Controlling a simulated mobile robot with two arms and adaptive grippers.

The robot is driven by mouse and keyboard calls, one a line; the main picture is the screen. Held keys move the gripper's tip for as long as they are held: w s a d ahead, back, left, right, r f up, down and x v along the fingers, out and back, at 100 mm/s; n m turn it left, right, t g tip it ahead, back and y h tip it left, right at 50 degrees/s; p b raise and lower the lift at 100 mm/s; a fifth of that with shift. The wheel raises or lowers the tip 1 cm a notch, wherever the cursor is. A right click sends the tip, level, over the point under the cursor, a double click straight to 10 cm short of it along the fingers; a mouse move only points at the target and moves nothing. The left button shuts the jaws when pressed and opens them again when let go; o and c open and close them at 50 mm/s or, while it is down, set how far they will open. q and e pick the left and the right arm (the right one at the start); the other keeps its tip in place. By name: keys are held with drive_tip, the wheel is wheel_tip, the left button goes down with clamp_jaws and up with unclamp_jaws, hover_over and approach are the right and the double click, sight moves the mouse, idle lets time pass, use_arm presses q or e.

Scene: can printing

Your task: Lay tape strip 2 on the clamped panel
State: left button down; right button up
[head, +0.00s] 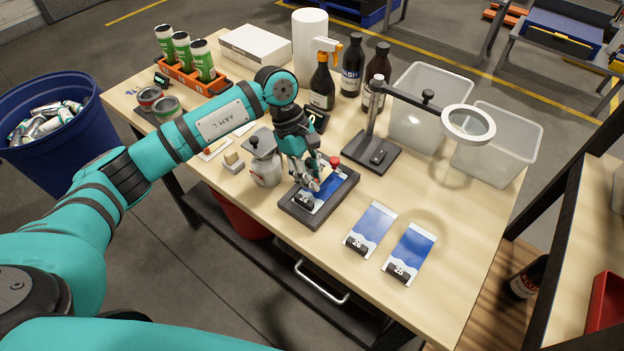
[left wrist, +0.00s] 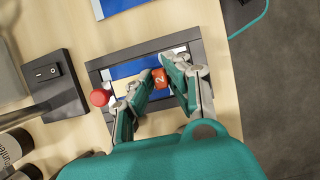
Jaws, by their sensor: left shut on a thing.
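The clamped panel (head: 326,196), blue and white, lies in a dark frame (head: 292,210) with a red knob (head: 335,162) on the table. My left gripper (head: 308,184) is over the panel and hides part of it. In the left wrist view my left gripper (left wrist: 163,82) is shut on a small orange-red tab marked 2 (left wrist: 160,79), apparently that of tape strip 2. A pale strip (left wrist: 122,88) shows over the blue panel beside the fingers; I cannot tell whether it touches the panel. My right gripper is not in view.
Two loose blue-and-white panels (head: 370,230) (head: 410,253) lie right of the frame. A magnifier lamp (head: 370,150), bottles (head: 352,66) and clear bins (head: 415,100) stand behind. The table's front edge is near.

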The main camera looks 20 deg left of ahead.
use_arm(q)
wheel_tip(320, 180, down, 3)
drive_tip(key=shift+f+p, duration=0.15)
drive_tip(key=shift+p, duration=0.9)
drive_tip(key=shift+f, duration=0.15)
drive_tip(key=shift+f+b, duration=0.15)
drive_tip(key=shift+b, duration=0.2)
drive_tip(key=c, duration=1.6)
unclamp_jaws()
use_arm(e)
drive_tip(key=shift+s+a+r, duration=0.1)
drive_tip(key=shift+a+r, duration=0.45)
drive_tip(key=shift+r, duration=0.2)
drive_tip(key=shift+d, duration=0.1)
